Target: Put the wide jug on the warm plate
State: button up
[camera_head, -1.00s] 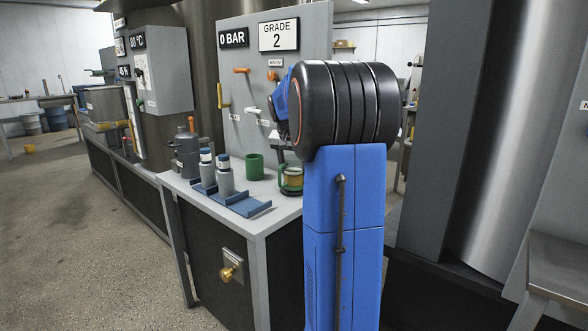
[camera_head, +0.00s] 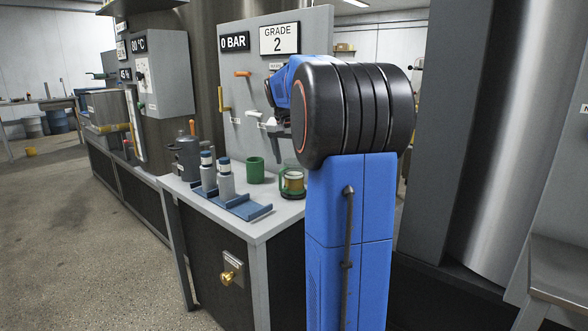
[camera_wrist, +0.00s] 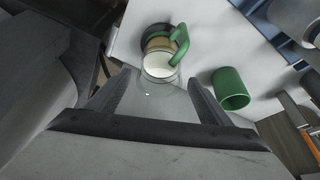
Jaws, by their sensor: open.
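A clear glass jug with a green handle (camera_wrist: 181,44), white contents and an amber band stands on a dark round base (camera_wrist: 153,33) on the bench. I cannot tell for sure whether this base is the warm plate. The glass jug (camera_head: 293,181) is at the bench's right end in the head view, beside my blue arm. My gripper (camera_wrist: 157,98) is open in the wrist view. The jug's glass rim shows between its two fingers, with no grip on it. In the head view my arm hides most of the gripper.
A green cup (camera_wrist: 230,90) stands close beside the jug. A blue rack (camera_head: 240,208) with grey bottles (camera_head: 226,183) and a grey lidded pot (camera_head: 185,157) stand farther left. An upright grey panel (camera_head: 240,110) with valve handles rises behind the bench.

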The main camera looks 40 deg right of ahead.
jog(key=v, duration=0.5)
jog(key=shift+a+r, duration=0.15)
jog(key=shift+r, duration=0.25)
jog(key=shift+a, duration=0.1)
jog(key=s+a+f+n+t+y, duration=0.15)
jog(key=s+a, duration=0.25)
jog(key=a, duration=0.4)
jog(key=s+a+f+n, duration=0.3)
jog(key=s+a, duration=0.1)
jog(key=a, duration=0.4)
jog(key=s+a+f+n, duration=0.2)
jog(key=s+a+f, duration=0.15)
jog(key=a, duration=0.45)
jog(key=s+a+f+n+t+y, duration=0.1)
jog(key=s+a+f+n, duration=0.5)
jog(key=s+a+f, duration=0.7)
jog(key=s+f+y, duration=0.1)
jog(key=s, duration=0.2)
jog(key=shift+s, duration=0.25)
jog(key=shift+y, duration=0.25)
